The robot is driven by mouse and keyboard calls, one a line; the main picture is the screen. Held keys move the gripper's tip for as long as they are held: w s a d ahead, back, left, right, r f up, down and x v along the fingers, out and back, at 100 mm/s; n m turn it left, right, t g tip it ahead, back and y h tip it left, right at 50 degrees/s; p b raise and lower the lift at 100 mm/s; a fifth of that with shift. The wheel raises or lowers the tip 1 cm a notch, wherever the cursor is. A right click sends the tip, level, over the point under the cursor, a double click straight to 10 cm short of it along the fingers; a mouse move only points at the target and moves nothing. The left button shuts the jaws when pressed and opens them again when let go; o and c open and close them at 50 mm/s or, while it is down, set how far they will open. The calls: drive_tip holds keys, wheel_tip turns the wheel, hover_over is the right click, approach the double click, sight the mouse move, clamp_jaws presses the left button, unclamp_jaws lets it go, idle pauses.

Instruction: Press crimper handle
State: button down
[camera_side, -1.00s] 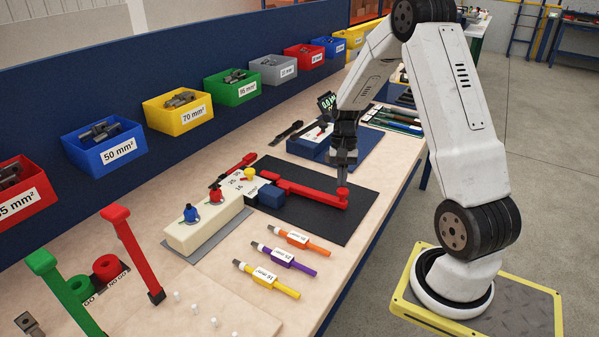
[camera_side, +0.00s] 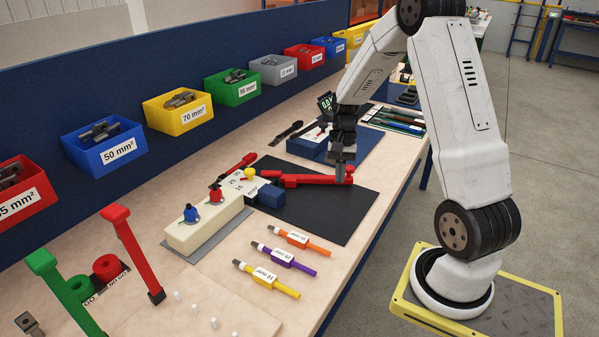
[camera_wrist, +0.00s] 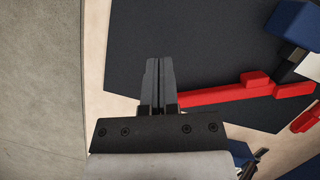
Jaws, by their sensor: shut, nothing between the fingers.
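The crimper has a blue head (camera_side: 265,196) and a long red handle (camera_side: 305,181) over the black mat. A second red handle (camera_side: 241,163) points to the back. My gripper (camera_side: 341,180) is shut and empty, pointing down at the free end of the long handle. In the wrist view my closed fingers (camera_wrist: 158,68) stand beside the end of the red handle (camera_wrist: 235,93), which runs off to the right towards the blue head (camera_wrist: 295,22). The fingers look against the handle's end, but exact contact is hard to tell.
A cream block (camera_side: 205,228) with blue, red and yellow knobs stands left of the crimper. Several coloured cable pieces (camera_side: 285,258) lie in front. A blue unit (camera_side: 310,148) with a small display sits behind. The black mat (camera_side: 325,215) is bare in front of the handle.

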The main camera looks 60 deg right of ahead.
drive_tip(key=v, duration=0.8)
drive_tip(key=shift+d, duration=0.25)
drive_tip(key=shift+w+a+f, duration=0.1)
drive_tip(key=shift+w, duration=0.05)
idle(0.4)
drive_tip(key=s+a+f+n+t+h, duration=0.1)
drive_tip(key=a+n, duration=0.5)
drive_tip(key=a, duration=0.6)
drive_tip(key=s+a+f+n+t+h, duration=0.2)
drive_tip(key=a+n, duration=0.5)
drive_tip(key=a, duration=0.5)
drive_tip(key=shift+s+a+f+t, duration=0.25)
drive_tip(key=shift+s+f+t, duration=0.35)
drive_tip(key=shift+s+f, duration=0.2)
drive_tip(key=shift+w, duration=0.1)
